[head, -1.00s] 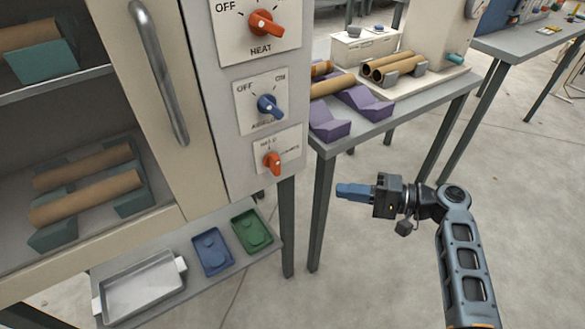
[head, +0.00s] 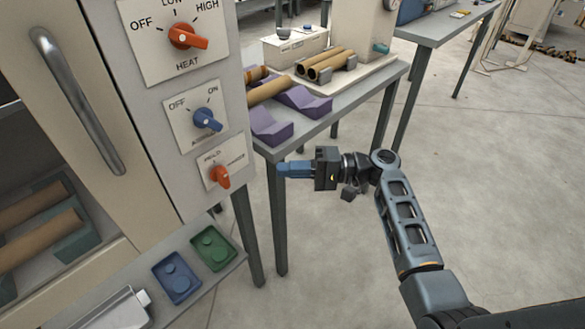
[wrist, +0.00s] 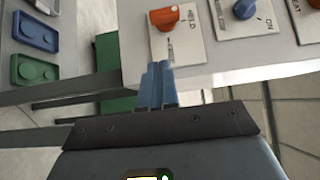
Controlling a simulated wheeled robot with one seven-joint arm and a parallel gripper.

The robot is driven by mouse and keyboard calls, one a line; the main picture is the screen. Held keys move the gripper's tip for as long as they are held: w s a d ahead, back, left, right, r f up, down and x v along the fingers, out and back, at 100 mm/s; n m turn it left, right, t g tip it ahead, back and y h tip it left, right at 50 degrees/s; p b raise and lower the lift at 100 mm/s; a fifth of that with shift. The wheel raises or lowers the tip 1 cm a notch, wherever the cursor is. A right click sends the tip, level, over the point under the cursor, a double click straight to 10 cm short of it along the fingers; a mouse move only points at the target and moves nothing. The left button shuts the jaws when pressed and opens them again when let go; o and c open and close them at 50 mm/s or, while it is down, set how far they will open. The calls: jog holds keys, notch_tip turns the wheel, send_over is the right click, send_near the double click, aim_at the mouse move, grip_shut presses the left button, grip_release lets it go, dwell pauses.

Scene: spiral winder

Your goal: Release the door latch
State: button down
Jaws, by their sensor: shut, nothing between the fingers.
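A small orange-red knob (head: 219,177) sits on a white plate at the bottom of the control panel. The knob also shows at the top of the wrist view (wrist: 165,18). My gripper (head: 283,169) is shut and empty, its blue fingers pointing left toward the panel, apart from the knob. In the wrist view the shut fingertips (wrist: 157,68) lie just below the knob's plate. The cabinet door (head: 85,110) with its long metal handle (head: 78,100) stands at the left.
Above are a blue knob (head: 207,119) and a larger orange HEAT knob (head: 187,37). A grey table (head: 340,125) with purple cradles (head: 302,101) stands behind my gripper. Blue (head: 177,278) and green (head: 213,248) trays lie on a shelf below.

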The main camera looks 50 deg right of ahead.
aim_at(222, 177)
jog(key=w+a+p, duration=0.1)
jog(key=w+a, duration=0.3)
jog(key=a, duration=0.4)
jog(key=shift+w+a, duration=0.2)
jog(key=shift+a, duration=0.05)
